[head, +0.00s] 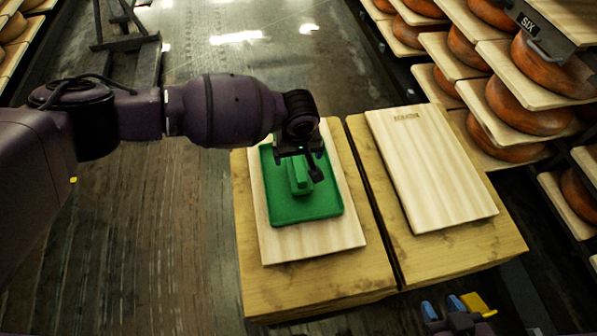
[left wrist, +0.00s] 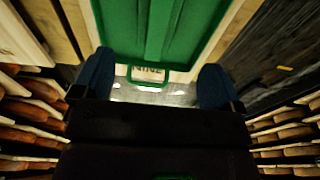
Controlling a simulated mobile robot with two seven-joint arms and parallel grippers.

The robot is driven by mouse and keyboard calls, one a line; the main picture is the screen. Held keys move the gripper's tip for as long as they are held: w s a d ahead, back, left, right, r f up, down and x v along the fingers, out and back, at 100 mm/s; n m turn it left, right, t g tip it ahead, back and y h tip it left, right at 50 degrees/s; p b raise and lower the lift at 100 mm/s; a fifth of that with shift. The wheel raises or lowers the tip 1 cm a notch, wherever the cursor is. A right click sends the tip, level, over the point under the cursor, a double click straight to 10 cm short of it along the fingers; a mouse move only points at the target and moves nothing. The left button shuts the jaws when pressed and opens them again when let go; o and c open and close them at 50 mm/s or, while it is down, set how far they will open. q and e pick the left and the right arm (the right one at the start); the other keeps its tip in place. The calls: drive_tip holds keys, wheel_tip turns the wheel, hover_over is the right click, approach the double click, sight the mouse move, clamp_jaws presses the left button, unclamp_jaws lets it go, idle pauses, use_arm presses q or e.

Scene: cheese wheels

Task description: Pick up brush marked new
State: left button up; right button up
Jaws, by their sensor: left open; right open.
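A flat green brush (head: 310,205) with a raised block-like grip lies on the left pale board in the head view. In the left wrist view the green brush (left wrist: 160,30) fills the top, with a ridge down its middle and a small loop at its end. Lettering on the board at the loop looks like "NINE"; I cannot read "new" on the brush. My left gripper (head: 301,168) is over the grip, and its blue fingers stand apart in the left wrist view (left wrist: 156,82). Contact is not clear. My right gripper (head: 442,308) is open at the bottom edge, apart from the brush.
The left board (head: 310,243) and an empty right board (head: 430,170), with a small unreadable mark, lie on two wooden blocks. Shelves of orange cheese wheels (head: 525,90) stand at the right, one tagged "SIX". The dark floor at left has a metal frame farther back.

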sight(299, 166)
use_arm(q)
drive_tip(key=shift+w+a+f, duration=0.1)
drive_tip(key=shift+w, duration=0.05)
drive_tip(key=shift+f, duration=0.3)
drive_tip(key=f+b, duration=0.1)
drive_tip(key=f, duration=0.1)
drive_tip(key=f+b, duration=0.1)
drive_tip(key=f, duration=0.1)
drive_tip(key=shift+w+f, duration=0.2)
drive_tip(key=shift+f, duration=0.2)
drive_tip(key=shift+w+f, duration=0.1)
drive_tip(key=shift+f, duration=0.05)
drive_tip(key=f+b, duration=0.2)
drive_tip(key=f, duration=0.1)
drive_tip(key=f+b, duration=0.1)
drive_tip(key=f, duration=0.1)
drive_tip(key=shift+w, duration=0.3)
drive_tip(key=shift+w+d+r, duration=0.1)
drive_tip(key=shift+d+r, duration=0.05)
drive_tip(key=shift+d, duration=0.05)
use_arm(e)
drive_tip(key=shift+w+a+f+n+t, duration=0.4)
drive_tip(key=shift+w+a+f+n, duration=0.05)
drive_tip(key=shift+w+f+n, duration=0.05)
use_arm(q)
drive_tip(key=shift+c, duration=0.4)
drive_tip(key=c, duration=1)
